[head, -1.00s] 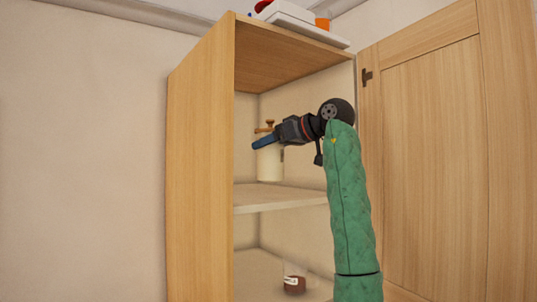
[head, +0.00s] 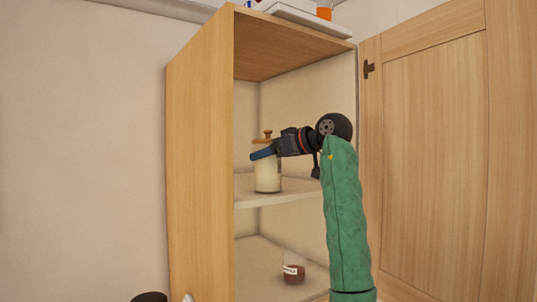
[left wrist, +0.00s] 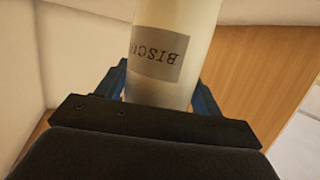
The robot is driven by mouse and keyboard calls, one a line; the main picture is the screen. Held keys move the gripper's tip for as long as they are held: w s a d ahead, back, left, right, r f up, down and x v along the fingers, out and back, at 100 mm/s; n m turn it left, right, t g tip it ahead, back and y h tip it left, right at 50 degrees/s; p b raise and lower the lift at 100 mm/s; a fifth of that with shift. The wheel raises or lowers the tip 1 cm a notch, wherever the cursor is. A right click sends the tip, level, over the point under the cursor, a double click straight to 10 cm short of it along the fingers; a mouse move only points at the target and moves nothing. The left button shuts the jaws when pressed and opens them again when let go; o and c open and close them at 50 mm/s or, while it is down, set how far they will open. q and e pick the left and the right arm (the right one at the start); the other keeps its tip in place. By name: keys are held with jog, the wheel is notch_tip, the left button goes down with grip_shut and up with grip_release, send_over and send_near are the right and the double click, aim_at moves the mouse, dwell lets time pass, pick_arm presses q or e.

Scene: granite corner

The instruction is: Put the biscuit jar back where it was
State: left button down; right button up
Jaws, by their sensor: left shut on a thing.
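The biscuit jar (head: 267,178) is pale, with a brown wooden lid and knob. It is upright over the cabinet's middle shelf (head: 250,197); I cannot tell whether its base touches the shelf. My left gripper (head: 262,154) reaches in from the right and is shut on the jar below its lid. In the left wrist view the jar (left wrist: 176,88) is between the blue fingers, and its grey label with part of "BISCUIT" shows upside down. My right gripper is not in view.
The tall wooden cabinet (head: 200,170) stands open, its door (head: 430,150) swung to the right. A small jar with dark red contents (head: 293,273) is on the lower shelf. A white tray (head: 300,21) and an orange item (head: 324,12) are on top.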

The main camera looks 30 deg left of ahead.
pick_arm(q)
jog(key=shift+f, duration=0.15)
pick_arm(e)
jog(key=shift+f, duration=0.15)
pick_arm(q)
jog(key=shift+c, duration=1.8)
grip_release()
jog(key=shift+o, duration=0.5)
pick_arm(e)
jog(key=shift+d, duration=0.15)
pick_arm(q)
jog(key=shift+r, duration=0.2)
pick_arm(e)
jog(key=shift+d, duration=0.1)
pick_arm(q)
jog(key=b+v, duration=0.7)
jog(key=v, duration=0.5)
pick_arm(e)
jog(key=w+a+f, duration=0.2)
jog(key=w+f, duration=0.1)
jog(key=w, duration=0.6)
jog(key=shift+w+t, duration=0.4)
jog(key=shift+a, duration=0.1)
